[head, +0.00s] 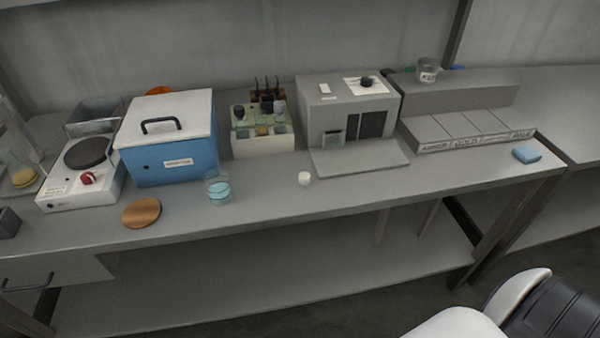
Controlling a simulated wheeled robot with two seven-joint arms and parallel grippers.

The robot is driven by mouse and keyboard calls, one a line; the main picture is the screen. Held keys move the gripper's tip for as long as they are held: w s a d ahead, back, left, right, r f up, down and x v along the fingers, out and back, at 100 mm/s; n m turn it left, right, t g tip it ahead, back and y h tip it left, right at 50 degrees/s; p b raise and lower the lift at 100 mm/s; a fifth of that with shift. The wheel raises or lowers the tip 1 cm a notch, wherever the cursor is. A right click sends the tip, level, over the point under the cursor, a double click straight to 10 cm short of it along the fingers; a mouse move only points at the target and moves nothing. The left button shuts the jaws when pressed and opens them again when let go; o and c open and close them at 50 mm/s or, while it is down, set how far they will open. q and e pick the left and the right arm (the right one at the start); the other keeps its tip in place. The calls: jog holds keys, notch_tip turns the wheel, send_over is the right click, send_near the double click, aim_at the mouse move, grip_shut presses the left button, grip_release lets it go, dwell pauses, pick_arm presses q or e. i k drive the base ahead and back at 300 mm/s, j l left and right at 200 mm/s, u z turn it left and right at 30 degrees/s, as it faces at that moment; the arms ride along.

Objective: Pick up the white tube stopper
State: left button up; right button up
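A small white stopper (304,179) stands on the grey bench top (262,203), near its front edge at the middle of the view. It is in front of the grey box-shaped instrument (350,105) and apart from it. Nothing touches or covers the stopper. Neither of my grippers shows. A white and black part of my own body is at the bottom right corner, well away from the stopper.
A glass beaker with blue liquid (217,188) and a round copper-coloured disc (141,212) are left of the stopper. Behind are a blue lidded box (170,150), a hotplate (82,165) and a tube rack (262,142).

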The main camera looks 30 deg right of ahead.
aim_at(305, 178)
jog(key=l+u, duration=0.15)
jog(key=l, duration=0.25)
jog(key=k+l+u, duration=0.1)
jog(key=l, duration=0.35)
jog(key=k+l+u, duration=0.15)
jog(key=l, duration=0.25)
jog(key=k+l+u, duration=0.1)
jog(key=l, duration=0.3)
